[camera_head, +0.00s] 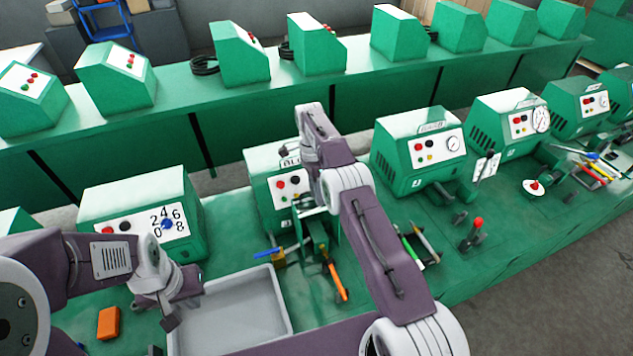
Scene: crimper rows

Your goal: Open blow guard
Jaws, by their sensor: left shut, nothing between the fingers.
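The middle machine (262,181) is a green box with a white panel, red and black buttons and a label that seems to begin "BLO". My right arm hides much of its front and part of the label. A small green fixture (321,240) stands in front of it; I cannot make out a guard or whether one is open. My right gripper (311,206) appears to be at this fixture, mostly hidden by my own arm, its fingers unclear. My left gripper (170,320) is shut and empty, over the left edge of the grey tray, well away from the machine.
A grey tray (232,342) lies in front of the machine. An orange block (109,322) is left of it. An orange-handled tool (336,281) and a blue-handled tool (267,253) lie near the fixture. Other green machines (417,150) line the bench on both sides.

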